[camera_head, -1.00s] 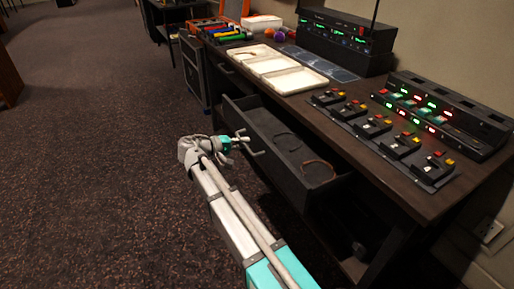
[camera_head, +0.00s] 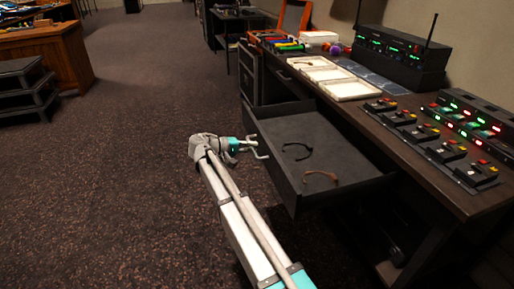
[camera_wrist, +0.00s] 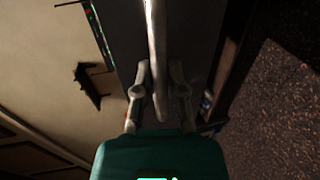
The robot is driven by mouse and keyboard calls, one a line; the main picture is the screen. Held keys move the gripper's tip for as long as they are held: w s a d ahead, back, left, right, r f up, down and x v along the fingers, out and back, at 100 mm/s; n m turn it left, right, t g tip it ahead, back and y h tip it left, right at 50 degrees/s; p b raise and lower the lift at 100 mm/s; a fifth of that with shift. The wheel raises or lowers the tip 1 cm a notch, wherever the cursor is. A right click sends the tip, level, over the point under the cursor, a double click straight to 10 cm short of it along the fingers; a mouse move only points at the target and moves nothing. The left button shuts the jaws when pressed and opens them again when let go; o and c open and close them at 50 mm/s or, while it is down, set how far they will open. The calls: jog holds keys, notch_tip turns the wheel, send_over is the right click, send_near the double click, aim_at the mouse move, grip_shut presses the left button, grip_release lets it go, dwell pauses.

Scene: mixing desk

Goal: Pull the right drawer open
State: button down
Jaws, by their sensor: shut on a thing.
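The right drawer (camera_head: 276,172) is dark grey and stands well out from under the desk, with its inside showing. Its pale bar handle (camera_wrist: 155,50) runs between the two fingers in the wrist view. My gripper (camera_head: 254,147) is at the drawer's front face, shut on the handle. The fingers (camera_wrist: 159,92) lie on either side of the bar. Inside the drawer are a black curved item (camera_head: 297,152) and a brown curved item (camera_head: 321,177).
The desk top (camera_head: 365,127) holds white trays (camera_head: 349,89), control units with buttons (camera_head: 447,151) and a rack unit with antennas (camera_head: 402,55). A closed drawer (camera_head: 283,77) is farther along the desk. The carpet (camera_head: 130,150) left of my arm is clear.

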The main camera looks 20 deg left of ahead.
jog(key=shift+s, duration=0.1)
jog(key=c, duration=0.7)
grip_release()
jog(key=shift+w+d, duration=0.1)
jog(key=shift+w, duration=0.1)
